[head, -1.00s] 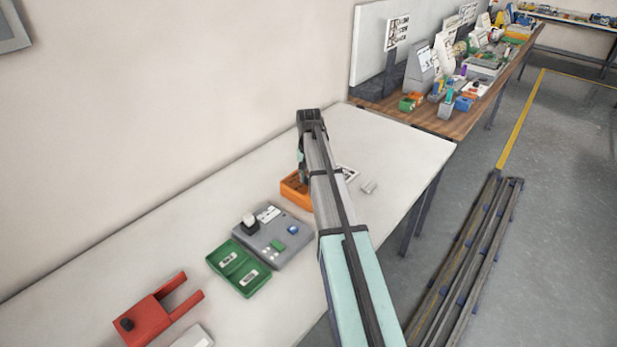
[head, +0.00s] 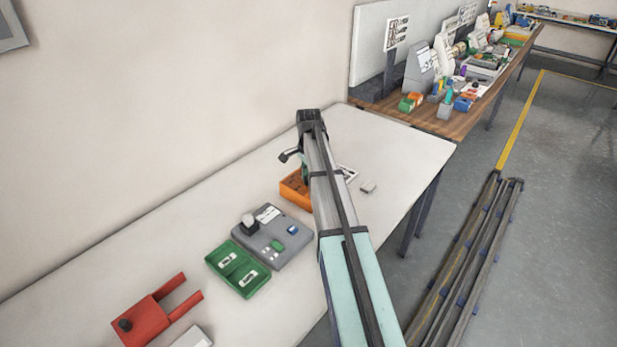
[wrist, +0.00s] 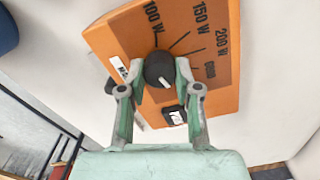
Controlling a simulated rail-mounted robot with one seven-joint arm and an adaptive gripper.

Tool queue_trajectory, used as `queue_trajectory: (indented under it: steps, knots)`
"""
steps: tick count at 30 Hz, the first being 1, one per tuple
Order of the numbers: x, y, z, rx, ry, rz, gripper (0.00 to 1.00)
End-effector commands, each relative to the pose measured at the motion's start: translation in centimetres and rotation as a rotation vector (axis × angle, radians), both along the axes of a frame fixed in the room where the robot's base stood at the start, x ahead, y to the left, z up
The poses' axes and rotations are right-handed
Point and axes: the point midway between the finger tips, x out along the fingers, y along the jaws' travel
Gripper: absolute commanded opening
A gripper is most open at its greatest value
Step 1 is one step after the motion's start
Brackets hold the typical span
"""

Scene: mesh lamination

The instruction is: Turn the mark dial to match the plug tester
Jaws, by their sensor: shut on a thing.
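The orange box (head: 296,192) stands on the white table, partly hidden behind my arm in the head view. In the wrist view its orange face (wrist: 215,80) carries printed marks, among them 100 W, 150 W and 200 W, with lines fanning out from a black round dial (wrist: 159,69). My gripper (wrist: 159,74) is shut on this dial, one finger on each side. Where the dial's pointer stands is unclear. A small black part with a white label (wrist: 174,115) sits below the dial. I cannot tell for sure which object is the plug tester.
Left of the orange box are a grey device (head: 272,237) with a black-and-white part and small buttons, a green two-part tray (head: 238,269) and a red forked piece (head: 150,318). A small grey block (head: 368,187) lies right of my arm. The table's right end is clear.

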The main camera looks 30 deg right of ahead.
Motion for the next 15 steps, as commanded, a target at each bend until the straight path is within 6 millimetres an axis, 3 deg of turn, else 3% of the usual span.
queue_trajectory:
  steps: [15]
  knots:
    - [-0.17, 0.06, -0.12, 0.002, 0.004, -0.111, 0.00]
